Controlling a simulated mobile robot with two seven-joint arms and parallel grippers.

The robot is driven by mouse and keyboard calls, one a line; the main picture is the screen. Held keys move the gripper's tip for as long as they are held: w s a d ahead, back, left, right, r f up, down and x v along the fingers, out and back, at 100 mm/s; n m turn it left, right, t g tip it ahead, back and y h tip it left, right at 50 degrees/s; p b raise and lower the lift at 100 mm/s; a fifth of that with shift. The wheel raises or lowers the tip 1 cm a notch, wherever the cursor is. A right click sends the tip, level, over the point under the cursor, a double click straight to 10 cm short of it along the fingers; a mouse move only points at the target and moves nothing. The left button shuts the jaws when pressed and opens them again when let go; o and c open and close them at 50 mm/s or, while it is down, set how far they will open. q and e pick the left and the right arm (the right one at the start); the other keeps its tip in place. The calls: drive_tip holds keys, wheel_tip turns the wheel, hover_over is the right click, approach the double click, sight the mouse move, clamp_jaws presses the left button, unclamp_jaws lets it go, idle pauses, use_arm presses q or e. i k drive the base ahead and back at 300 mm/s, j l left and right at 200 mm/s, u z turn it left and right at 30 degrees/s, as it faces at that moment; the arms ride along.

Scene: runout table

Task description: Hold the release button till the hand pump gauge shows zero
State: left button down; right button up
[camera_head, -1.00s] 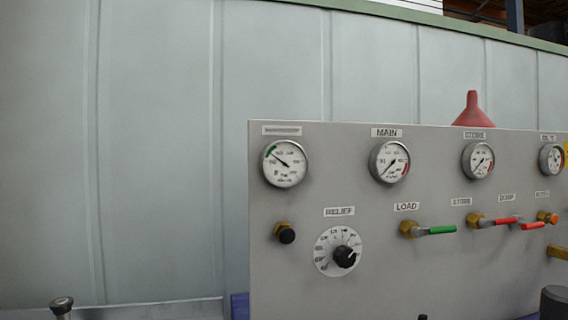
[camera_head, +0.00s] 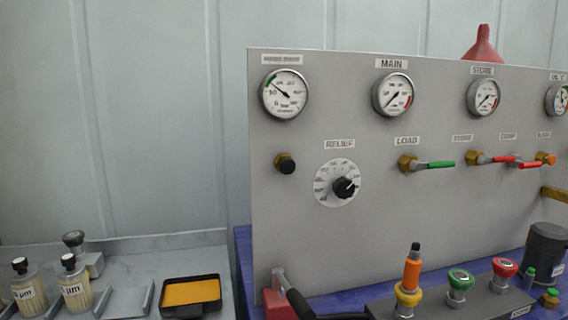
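The hand pump gauge (camera_head: 284,94) is a round white dial at the left end of the grey panel. Its label above is blurred but seems to read hand pump. Its needle points to the upper left, near a short green arc, and the numbers are too small to read surely. Below the gauge, a black round button (camera_head: 286,163) on a brass fitting sticks out of the panel; it has no readable label, so I cannot tell surely that it is the release button. A red-bodied hand pump (camera_head: 277,303) with a black lever shows at the bottom. Neither gripper is in view.
The panel (camera_head: 390,225) also carries a relief dial (camera_head: 340,183), more gauges and valve levers. A console with a green button (camera_head: 460,283), a red button (camera_head: 505,269) and a yellow-orange control (camera_head: 409,285) stands in front. Bottles (camera_head: 75,285) and a black-rimmed tray (camera_head: 163,302) lie left.

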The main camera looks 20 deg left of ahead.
sight(286, 166)
drive_tip(key=i+l+u, duration=0.2)
drive_tip(key=l, duration=0.45)
drive_tip(key=i+l+u, duration=0.15)
drive_tip(key=l, duration=0.5)
drive_tip(key=l+u, duration=0.2)
drive_tip(key=l, duration=0.5)
